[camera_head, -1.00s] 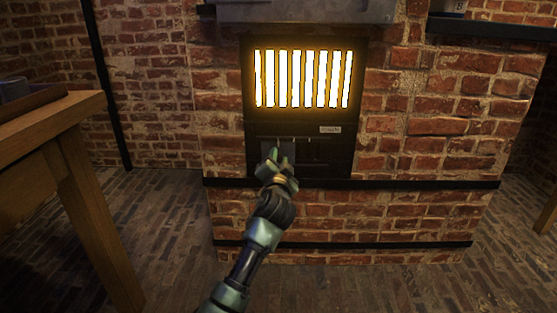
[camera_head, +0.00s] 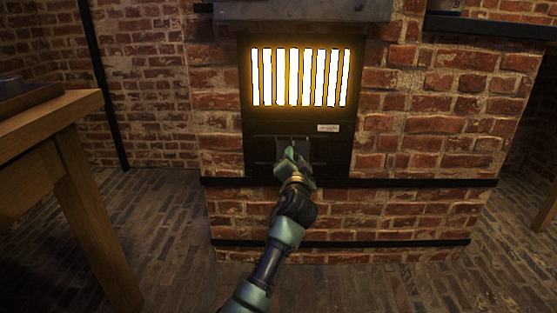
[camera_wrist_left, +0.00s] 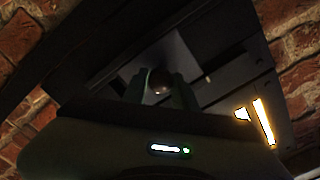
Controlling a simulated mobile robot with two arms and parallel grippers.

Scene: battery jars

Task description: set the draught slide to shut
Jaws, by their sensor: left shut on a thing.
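The draught slide (camera_head: 283,147) is a dark grey plate in the black panel below the glowing grate. In the left wrist view the slide (camera_wrist_left: 172,52) shows as a paler grey plate with a round knob (camera_wrist_left: 158,86). My left gripper (camera_head: 291,153) reaches the slide from below and is shut on the knob. In the left wrist view its fingers (camera_wrist_left: 160,90) stand on either side of the knob. The gripper hides part of the slide in the head view. My right gripper is not in view.
The glowing barred grate (camera_head: 300,77) is just above, and a small label plate (camera_head: 328,127) sits to the upper right of the slide. A dark ledge (camera_head: 400,182) runs below the panel. A wooden table (camera_head: 50,125) stands at the left.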

